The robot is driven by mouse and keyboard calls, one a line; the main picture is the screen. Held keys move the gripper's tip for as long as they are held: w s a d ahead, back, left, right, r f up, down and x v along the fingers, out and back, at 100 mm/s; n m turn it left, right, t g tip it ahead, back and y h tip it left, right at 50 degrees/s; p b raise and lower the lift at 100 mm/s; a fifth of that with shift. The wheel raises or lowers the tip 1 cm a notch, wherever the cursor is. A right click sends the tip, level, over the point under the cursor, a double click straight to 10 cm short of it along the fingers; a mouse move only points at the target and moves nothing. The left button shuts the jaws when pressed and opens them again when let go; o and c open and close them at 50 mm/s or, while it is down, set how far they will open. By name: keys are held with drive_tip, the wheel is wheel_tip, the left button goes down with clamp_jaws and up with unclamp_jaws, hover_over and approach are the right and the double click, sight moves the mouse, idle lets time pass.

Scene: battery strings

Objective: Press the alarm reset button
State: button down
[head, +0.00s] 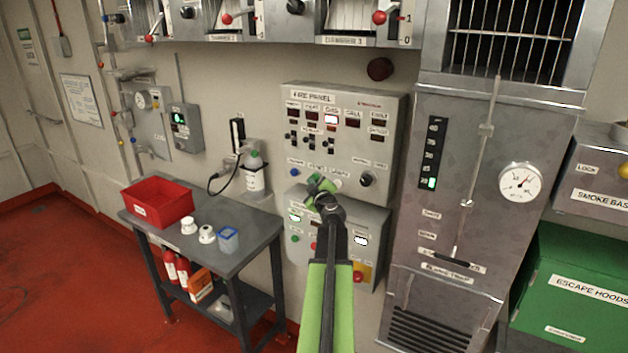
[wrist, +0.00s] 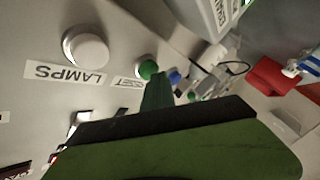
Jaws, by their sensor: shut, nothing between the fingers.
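The grey fire panel (head: 352,118) is on the wall, with a row of buttons along its lower part. In the wrist view a green button (wrist: 147,69) sits beside a small label that seems to read RESET. My gripper (head: 318,184) is shut and empty at this button row and hides part of it in the head view. In the wrist view the narrow tip of my gripper (wrist: 157,84) points at the green button and overlaps its lower edge. I cannot tell whether it touches.
A white button (wrist: 86,47) labelled LAMPS is left of the green one, and a blue button (wrist: 174,77) is to its right. A lower control box (head: 338,235) juts out below the panel. A table (head: 240,250) with a red bin (head: 158,202) stands at left.

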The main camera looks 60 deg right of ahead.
drive_tip(key=shift+d, duration=0.45)
idle(0.3)
drive_tip(key=shift+a, duration=1.1)
drive_tip(key=a, duration=0.5)
idle(0.7)
